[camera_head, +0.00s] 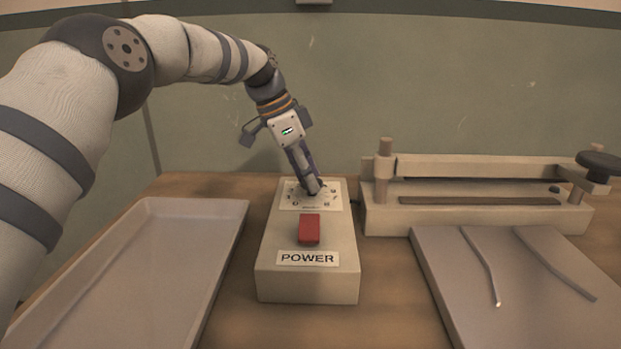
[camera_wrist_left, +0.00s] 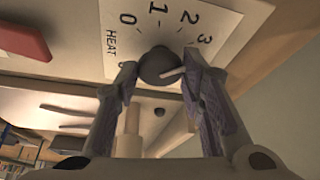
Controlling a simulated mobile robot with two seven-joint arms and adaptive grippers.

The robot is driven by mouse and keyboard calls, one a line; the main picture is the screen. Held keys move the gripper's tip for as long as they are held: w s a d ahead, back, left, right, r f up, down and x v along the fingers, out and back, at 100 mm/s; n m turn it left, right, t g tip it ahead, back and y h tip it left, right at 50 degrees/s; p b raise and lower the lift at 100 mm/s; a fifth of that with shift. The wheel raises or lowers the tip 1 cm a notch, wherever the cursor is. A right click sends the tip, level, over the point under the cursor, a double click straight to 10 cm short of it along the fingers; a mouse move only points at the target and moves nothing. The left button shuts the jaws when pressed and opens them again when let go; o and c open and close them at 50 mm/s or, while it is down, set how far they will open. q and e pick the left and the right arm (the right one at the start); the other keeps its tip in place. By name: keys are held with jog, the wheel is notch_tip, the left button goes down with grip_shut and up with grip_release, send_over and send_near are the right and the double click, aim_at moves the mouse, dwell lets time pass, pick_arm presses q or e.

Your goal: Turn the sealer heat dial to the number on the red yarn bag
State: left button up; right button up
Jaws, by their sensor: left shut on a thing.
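The sealer control box (camera_head: 307,272) has a sloped top with a white dial plate (camera_head: 335,201). In the left wrist view the plate reads HEAT, with 0, 1, 2 and 3 around the dark round heat dial (camera_wrist_left: 158,62). A white pointer mark on the dial points to the right, below the 3, toward a part hidden by a finger. My left gripper (camera_head: 313,190) reaches down onto the dial and is shut on it, a finger on each side. No red yarn bag is in view. My right gripper is not in view.
A red power switch (camera_head: 309,229) sits just in front of the dial, above a POWER label. An empty tray (camera_head: 165,208) lies left of the box. The bar sealer (camera_head: 480,216) stands at right, behind a grey board (camera_head: 470,300) with two thin strips.

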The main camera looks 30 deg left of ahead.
pick_arm(q)
jog(key=shift+f+m+g+b, duration=0.15)
jog(key=shift+m+g+b, duration=0.15)
jog(key=shift+m, duration=0.3)
jog(key=o, duration=1.1)
jog(key=v, duration=0.7)
jog(key=shift+a+r, duration=0.15)
jog(key=shift+r, duration=0.15)
jog(key=shift+f, duration=0.1)
